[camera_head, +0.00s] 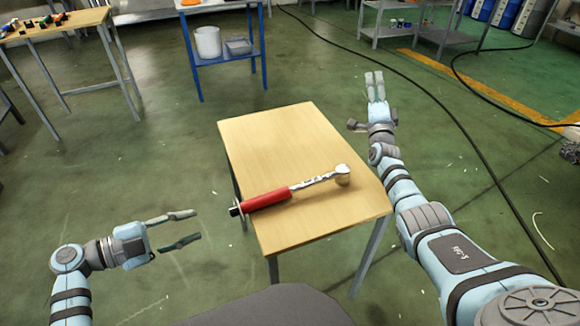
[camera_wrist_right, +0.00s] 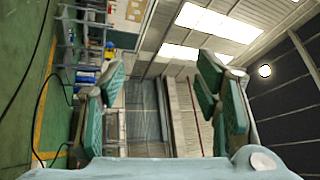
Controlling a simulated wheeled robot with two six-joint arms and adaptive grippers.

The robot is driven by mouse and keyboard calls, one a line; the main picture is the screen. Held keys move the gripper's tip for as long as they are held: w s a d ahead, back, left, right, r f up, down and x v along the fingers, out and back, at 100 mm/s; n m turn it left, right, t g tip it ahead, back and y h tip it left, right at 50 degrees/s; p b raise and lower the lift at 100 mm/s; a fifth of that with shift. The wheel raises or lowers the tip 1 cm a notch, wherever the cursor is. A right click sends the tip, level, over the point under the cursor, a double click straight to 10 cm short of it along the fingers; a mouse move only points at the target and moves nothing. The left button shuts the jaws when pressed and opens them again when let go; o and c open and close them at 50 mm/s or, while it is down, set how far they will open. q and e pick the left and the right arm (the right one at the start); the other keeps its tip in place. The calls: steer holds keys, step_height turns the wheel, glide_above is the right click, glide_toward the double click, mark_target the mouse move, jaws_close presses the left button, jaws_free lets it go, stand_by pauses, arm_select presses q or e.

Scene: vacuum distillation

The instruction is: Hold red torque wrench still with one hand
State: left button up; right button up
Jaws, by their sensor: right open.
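A torque wrench (camera_head: 268,199) with a red handle and a silver shaft lies diagonally on a small wooden table (camera_head: 270,135). Its head (camera_head: 342,175) is at the right side, and the handle's dark end sticks out past the table's left edge. My left gripper (camera_head: 188,228) is open and empty, left of the table and apart from the handle end. My right gripper (camera_head: 375,84) is beyond the table's right side, pointing away from the wrench. In the right wrist view my right gripper (camera_wrist_right: 163,95) is open with nothing between its fingers.
A blue-framed table (camera_head: 222,58) with a white bucket (camera_head: 208,42) stands at the back. Another wooden table (camera_head: 60,24) with small coloured items is at the upper left. A grey shelf (camera_head: 405,32) stands at the upper right. Dark cables run over the green floor on the right.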

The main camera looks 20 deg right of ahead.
steer(key=a+r+m+g+h, duration=0.25)
steer(key=a+m+h, duration=0.35)
steer(key=m, duration=0.7)
steer(key=m+g+y, duration=0.2)
steer(key=m+g, duration=1.5)
steer(key=m, duration=0.4)
glide_toward(340, 170)
steer(key=v, duration=0.5)
steer(key=shift+w+d+r, duration=0.15)
steer(key=shift+d+r, duration=0.05)
steer(key=shift+r, duration=0.1)
steer(key=shift+a+f, duration=0.1)
steer(key=shift+f, duration=0.05)
steer(key=x, duration=1.4)
steer(key=shift+f, duration=0.2)
jaws_close()
